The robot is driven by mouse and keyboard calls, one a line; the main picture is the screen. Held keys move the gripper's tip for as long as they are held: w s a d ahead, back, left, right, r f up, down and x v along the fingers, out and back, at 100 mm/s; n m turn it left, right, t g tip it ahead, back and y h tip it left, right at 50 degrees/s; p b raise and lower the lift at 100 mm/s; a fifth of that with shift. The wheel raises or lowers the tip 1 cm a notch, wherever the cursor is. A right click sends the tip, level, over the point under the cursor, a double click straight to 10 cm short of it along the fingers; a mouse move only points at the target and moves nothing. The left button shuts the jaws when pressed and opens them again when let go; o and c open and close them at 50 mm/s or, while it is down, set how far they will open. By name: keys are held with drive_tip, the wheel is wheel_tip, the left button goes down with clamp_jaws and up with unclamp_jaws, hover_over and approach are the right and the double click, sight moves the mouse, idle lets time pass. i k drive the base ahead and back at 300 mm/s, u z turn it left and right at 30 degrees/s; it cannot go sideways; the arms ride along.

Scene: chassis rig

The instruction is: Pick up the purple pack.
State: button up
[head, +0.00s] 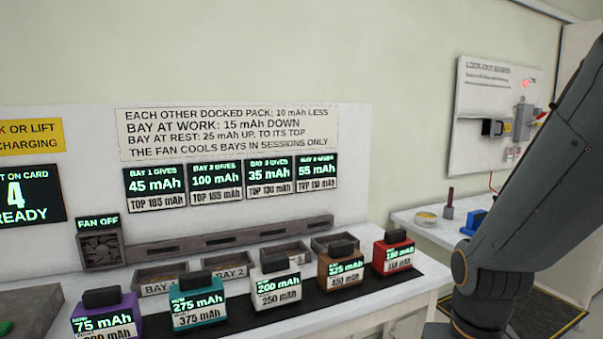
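The purple pack (136,306) stands at the lower left of the head view, at the left end of a row of packs. It has a black handle on top and a green display reading 75 mAh. Its lower label is cut off by the bottom edge of the picture. My gripper is out of view. Only a dark grey part of my arm shows at the right, well away from the purple pack.
Right of it on a black strip stand a teal pack (222,289), a white pack (298,275), a brown pack (324,267) and a red pack (379,254). Behind them are bays, including Bay 2 (224,271), and a fan box (100,247). A grey block (35,312) lies left.

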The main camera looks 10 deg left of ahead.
sight(106, 313)
drive_tip(key=u, duration=1.55)
drive_tip(key=i, duration=0.35)
drive_tip(key=z, duration=0.35)
